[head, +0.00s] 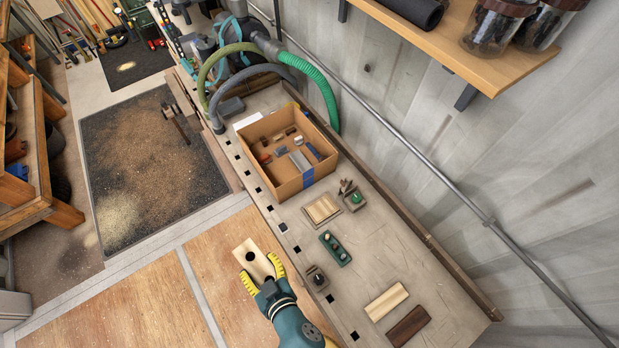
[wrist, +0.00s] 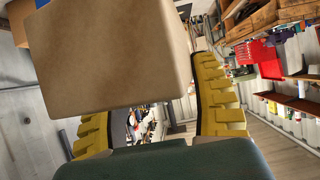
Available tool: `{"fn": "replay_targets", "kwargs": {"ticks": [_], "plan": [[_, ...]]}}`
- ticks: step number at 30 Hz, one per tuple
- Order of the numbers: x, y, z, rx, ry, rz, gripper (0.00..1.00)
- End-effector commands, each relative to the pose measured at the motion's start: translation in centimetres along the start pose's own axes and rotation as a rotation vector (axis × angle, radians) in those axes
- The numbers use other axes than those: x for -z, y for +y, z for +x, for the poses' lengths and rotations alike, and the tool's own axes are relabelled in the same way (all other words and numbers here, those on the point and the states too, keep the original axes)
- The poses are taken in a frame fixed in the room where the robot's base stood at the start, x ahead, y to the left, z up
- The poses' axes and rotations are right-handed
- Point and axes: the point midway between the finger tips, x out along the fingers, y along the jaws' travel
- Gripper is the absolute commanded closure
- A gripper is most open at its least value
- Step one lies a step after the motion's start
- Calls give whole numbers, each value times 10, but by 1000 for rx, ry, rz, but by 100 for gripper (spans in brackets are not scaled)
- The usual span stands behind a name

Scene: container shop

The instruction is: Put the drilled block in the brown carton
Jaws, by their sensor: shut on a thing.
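The drilled block (head: 257,258) is pale wood with a dark round hole in its face. My gripper (head: 259,266) has its yellow fingers shut on it, one on each side. The block is held left of the bench edge, over the wooden floor boards. In the wrist view the block (wrist: 110,52) is a large plain tan face between the fingers, hiding much beyond it. The brown carton (head: 292,188) stands open on the bench, up and to the right of my gripper, with blue tape at a corner. Several small parts lie inside it.
On the bench (head: 440,285), near the carton, are a slatted wooden piece (head: 322,210), a small clamp-like item (head: 351,196), a green block (head: 335,248) and a dark block (head: 317,278). Two wood strips lie lower right. Green hoses (head: 322,92) arch behind the carton. A shelf (head: 480,50) overhangs upper right.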

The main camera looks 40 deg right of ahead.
Motion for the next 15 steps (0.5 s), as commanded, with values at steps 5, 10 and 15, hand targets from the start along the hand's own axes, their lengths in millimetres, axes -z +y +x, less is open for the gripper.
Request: {"fn": "replay_targets", "kwargs": {"ticks": [5,10,15], "plan": [[-21,23,14,-50,6,27,77],[-57,86,37,-187,7,102,77],[-102,167,50,-359,8,194,77]]}}
